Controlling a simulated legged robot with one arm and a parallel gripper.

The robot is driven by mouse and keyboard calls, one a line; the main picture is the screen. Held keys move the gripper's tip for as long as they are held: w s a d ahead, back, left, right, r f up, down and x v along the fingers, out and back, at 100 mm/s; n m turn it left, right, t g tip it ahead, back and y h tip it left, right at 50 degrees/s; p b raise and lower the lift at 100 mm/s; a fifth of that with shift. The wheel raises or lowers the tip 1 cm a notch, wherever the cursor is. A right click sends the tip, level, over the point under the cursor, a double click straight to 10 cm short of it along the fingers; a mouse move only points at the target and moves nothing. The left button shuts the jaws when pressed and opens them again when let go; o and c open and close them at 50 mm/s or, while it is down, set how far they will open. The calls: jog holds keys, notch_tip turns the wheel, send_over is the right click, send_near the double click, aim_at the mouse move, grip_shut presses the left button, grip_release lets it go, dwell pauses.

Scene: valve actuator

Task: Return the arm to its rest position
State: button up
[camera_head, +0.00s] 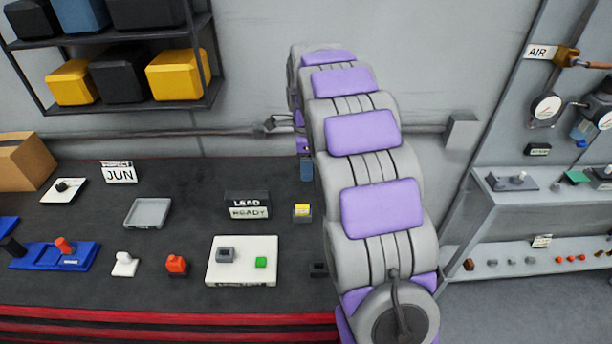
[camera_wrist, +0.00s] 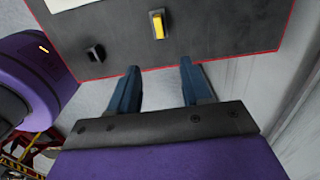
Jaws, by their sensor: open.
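My arm, grey with purple pads, reaches from the lower right of the head view up and away toward the back wall. My gripper (camera_wrist: 160,66) shows two blue fingers in the wrist view, spread apart with nothing between them. In the head view a small blue part of the gripper (camera_head: 306,170) shows left of the arm, over the table's right end; the rest is hidden behind the arm. In the wrist view a yellow-topped block (camera_wrist: 157,25) and a small black block (camera_wrist: 96,53) lie on the dark tabletop beyond the fingertips, apart from them.
The dark table (camera_head: 100,285) holds a white board (camera_head: 240,275), a grey tray (camera_head: 147,213), a LEAD READY sign (camera_head: 248,205) and a blue base (camera_head: 55,257). A shelf of boxes (camera_head: 130,105) hangs upper left. A grey valve bench (camera_head: 545,205) stands right.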

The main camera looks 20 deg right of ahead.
jog(key=shift+r, duration=0.5)
jog(key=s+a+n+b, duration=0.1)
jog(key=s+a+n, duration=0.25)
jog(key=s, duration=0.25)
jog(key=s+a+r+n, duration=0.1)
jog(key=s+a+n, duration=0.1)
jog(key=s+n, duration=0.3)
jog(key=s+a+n+b, duration=0.1)
jog(key=s+a+n, duration=0.15)
jog(key=s, duration=0.45)
jog(key=s+a+f+n+g+b, duration=0.1)
jog(key=s+n, duration=0.4)
jog(key=s, duration=0.5)
jog(key=s+a+f+n, duration=0.3)
jog(key=s+n, duration=0.3)
jog(key=s, duration=0.5)
jog(key=shift+s+a+f+n+g+b, duration=0.3)
jog(key=shift+a+f+g+b, duration=0.1)
jog(key=shift+f, duration=0.4)
